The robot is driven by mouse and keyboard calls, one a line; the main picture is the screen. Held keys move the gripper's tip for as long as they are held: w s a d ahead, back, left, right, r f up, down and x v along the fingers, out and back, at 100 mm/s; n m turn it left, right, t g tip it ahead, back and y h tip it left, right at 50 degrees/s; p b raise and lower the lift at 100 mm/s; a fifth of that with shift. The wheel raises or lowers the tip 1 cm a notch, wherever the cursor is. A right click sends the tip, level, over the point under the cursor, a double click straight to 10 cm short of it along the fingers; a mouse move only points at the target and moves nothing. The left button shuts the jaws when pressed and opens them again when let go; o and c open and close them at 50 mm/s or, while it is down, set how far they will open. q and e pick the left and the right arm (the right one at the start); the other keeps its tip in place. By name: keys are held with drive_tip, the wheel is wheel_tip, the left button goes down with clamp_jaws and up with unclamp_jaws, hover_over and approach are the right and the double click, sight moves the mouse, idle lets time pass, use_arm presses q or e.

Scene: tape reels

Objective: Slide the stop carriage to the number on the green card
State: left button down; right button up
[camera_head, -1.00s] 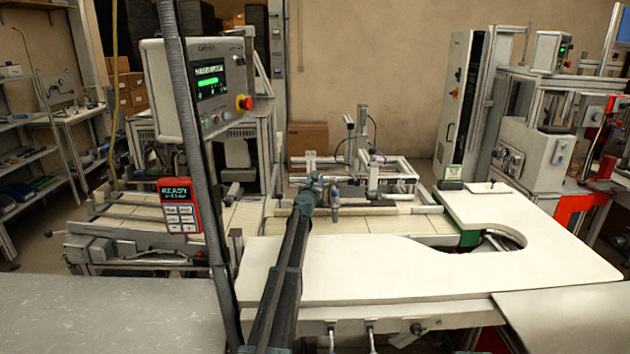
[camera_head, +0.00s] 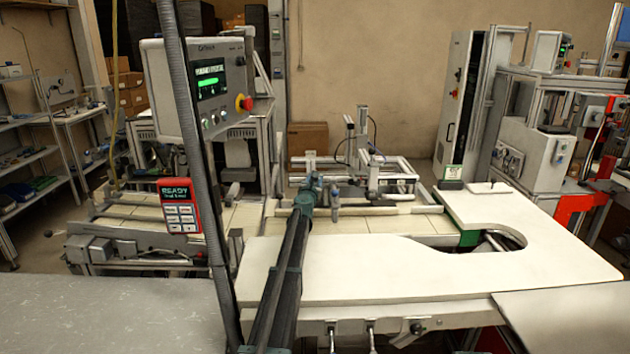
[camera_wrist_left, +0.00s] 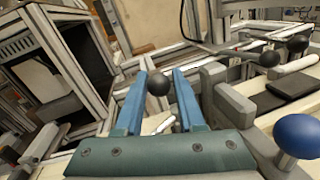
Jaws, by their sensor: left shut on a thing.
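My left gripper (camera_head: 314,182) reaches over the white table to the rail frame at the middle back. In the left wrist view its two blue fingers (camera_wrist_left: 160,95) are shut on a dark ball knob (camera_wrist_left: 158,83). A grey block, apparently the stop carriage (camera_wrist_left: 228,104), lies just right of the fingers, with a blue ball knob (camera_wrist_left: 297,136) nearby. In the head view a grey-blue upright piece (camera_head: 335,198) stands right of the gripper. My right gripper is out of view.
The white table (camera_head: 380,275) has a curved cutout on its right. A red panel reading READY (camera_head: 180,207) and a control box with a green screen (camera_head: 195,88) stand left. Posts (camera_head: 362,130) and rails rise behind the gripper. The table's front is clear.

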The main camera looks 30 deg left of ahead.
use_arm(q)
drive_tip(key=shift+s+a, duration=0.1)
drive_tip(key=shift+a, duration=0.05)
drive_tip(key=shift+s+a, duration=0.45)
drive_tip(key=shift+a, duration=0.25)
drive_tip(key=shift+s+a, duration=0.4)
drive_tip(key=shift+a, duration=0.25)
drive_tip(key=c, duration=0.6)
unclamp_jaws()
drive_tip(key=shift+w+d, duration=0.1)
drive_tip(key=shift+d, duration=0.05)
drive_tip(key=v, duration=1.3)
drive_tip(key=shift+s+d, duration=0.1)
drive_tip(key=shift+s, duration=0.3)
